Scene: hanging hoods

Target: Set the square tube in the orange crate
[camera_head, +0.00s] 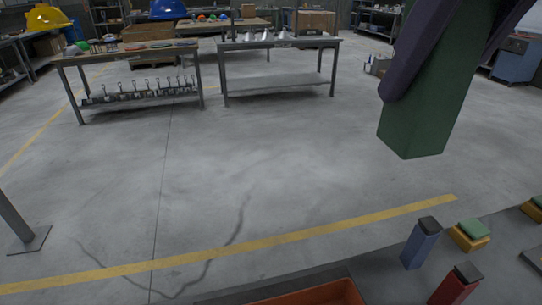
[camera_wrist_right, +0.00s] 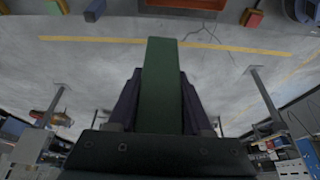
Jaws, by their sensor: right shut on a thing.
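The square tube (camera_head: 425,115) is dark green with a square section. It hangs in the air at the upper right of the head view, its lower end free and slightly tilted. My right gripper (camera_head: 445,75) is shut on it, with a dark purple finger on each side. The wrist view also shows the tube (camera_wrist_right: 161,90) between the fingers of the right gripper (camera_wrist_right: 160,100). The orange crate (camera_head: 325,293) is cut off by the bottom edge of the head view, so only its far part shows. The tube is apart from the crate, up and to its right. My left gripper is not in view.
A blue block (camera_head: 420,247), a red block (camera_head: 457,286) and a yellow and green piece (camera_head: 470,235) stand right of the crate on a dark surface. A yellow line (camera_head: 270,241) crosses the open floor. Workbenches (camera_head: 278,44) stand farther back.

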